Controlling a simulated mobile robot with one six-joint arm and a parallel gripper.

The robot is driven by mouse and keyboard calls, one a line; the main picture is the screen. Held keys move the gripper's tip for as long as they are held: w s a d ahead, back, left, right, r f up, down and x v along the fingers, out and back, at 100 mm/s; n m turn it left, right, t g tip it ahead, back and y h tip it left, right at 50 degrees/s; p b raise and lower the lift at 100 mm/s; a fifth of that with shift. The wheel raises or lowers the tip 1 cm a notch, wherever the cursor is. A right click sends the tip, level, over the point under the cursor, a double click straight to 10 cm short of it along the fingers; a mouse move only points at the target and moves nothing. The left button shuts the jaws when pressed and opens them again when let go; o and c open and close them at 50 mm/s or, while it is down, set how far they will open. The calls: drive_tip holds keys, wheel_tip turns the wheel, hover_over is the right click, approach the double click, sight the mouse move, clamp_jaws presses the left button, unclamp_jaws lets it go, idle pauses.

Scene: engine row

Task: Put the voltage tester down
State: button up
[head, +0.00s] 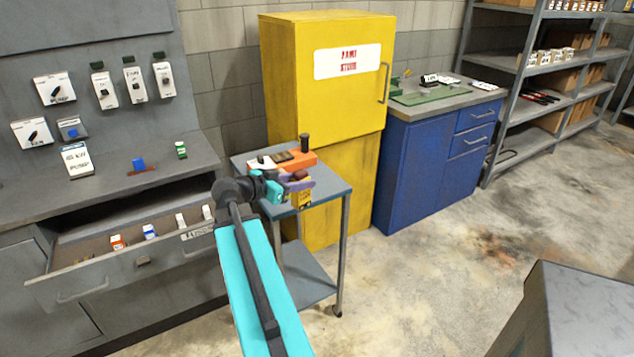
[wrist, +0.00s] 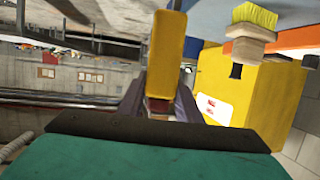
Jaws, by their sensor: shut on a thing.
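The voltage tester appears to be the yellow, upright block (head: 301,198) at my gripper in the head view. It also shows as a yellow bar (wrist: 167,50) between the jaws in the wrist view. My gripper (head: 297,184) is shut on it, over the front part of the small grey-blue cart (head: 328,192). In the wrist view, the dark jaws (wrist: 160,98) flank the tester's near end. I cannot tell whether the tester's lower end touches the cart top.
An orange item (head: 298,158) with dark parts lies at the back of the cart top. A yellow cabinet (head: 285,90) stands behind the cart. An open drawer (head: 130,262) of the grey bench is at left. The cart's front right corner looks clear.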

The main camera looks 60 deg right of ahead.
drive_tip(key=w+a+n+t, duration=1)
drive_tip(key=w+a+t, duration=0.2)
drive_tip(key=w+a, duration=1.6)
drive_tip(key=w+a+r+n+t+y, duration=0.1)
drive_tip(key=w+a+n+t+y, duration=0.3)
drive_tip(key=a, duration=0.5)
drive_tip(key=w+a+n+t+y, duration=0.2)
drive_tip(key=w+a+n+y, duration=0.1)
drive_tip(key=w+a, duration=0.5)
drive_tip(key=w+a+r+n+t+y, duration=0.2)
drive_tip(key=a+r+n+y, duration=0.3)
drive_tip(key=a, duration=0.8)
drive_tip(key=shift+r+y, duration=0.8)
drive_tip(key=shift+r, duration=0.45)
drive_tip(key=shift+a, duration=0.1)
